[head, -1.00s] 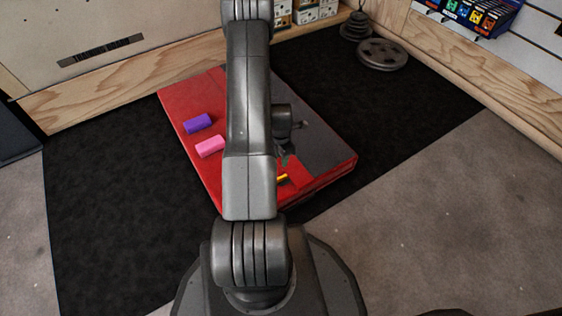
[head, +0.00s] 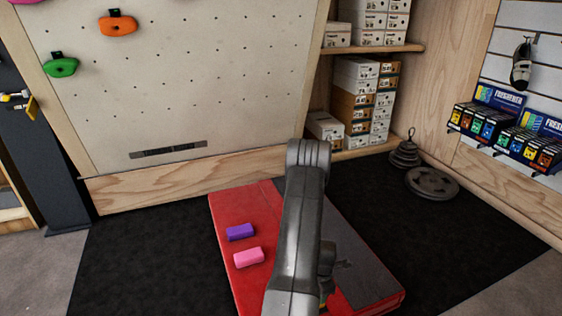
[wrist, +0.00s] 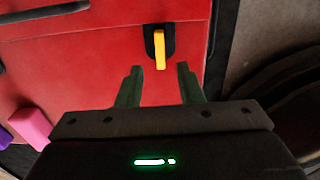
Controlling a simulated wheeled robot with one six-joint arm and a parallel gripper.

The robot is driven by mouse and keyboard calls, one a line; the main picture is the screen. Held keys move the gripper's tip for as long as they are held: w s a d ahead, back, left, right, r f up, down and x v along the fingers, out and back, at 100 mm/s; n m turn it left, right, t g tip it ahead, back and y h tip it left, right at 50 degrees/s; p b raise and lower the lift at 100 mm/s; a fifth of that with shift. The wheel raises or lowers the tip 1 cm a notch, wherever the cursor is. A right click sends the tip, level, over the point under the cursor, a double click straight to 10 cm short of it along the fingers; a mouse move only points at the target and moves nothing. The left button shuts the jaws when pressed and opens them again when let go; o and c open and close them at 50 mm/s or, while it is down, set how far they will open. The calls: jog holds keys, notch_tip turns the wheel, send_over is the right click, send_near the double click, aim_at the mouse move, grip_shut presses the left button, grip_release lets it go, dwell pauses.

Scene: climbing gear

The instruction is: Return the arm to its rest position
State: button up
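My gripper (wrist: 160,84) shows in the wrist view with its two dark green fingers apart and nothing between them. It faces the red crash pad (wrist: 90,75). A yellow tab (wrist: 160,50) on a dark patch lies just beyond the fingertips, apart from them. In the head view my arm stands in front of the red and grey pad (head: 225,230) and hides part of it.
A purple block (head: 240,232) and a pink block (head: 248,257) lie on the pad's red left part. Weight plates (head: 432,183) lie on the black mat (head: 140,255) at the right. Boxes (head: 360,95) fill shelves behind. A climbing wall (head: 180,80) stands at the back left.

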notch_tip(320, 180, down, 7)
jog(key=shift+r+b, duration=0.15)
jog(key=shift+b, duration=0.85)
jog(key=shift+r, duration=0.15)
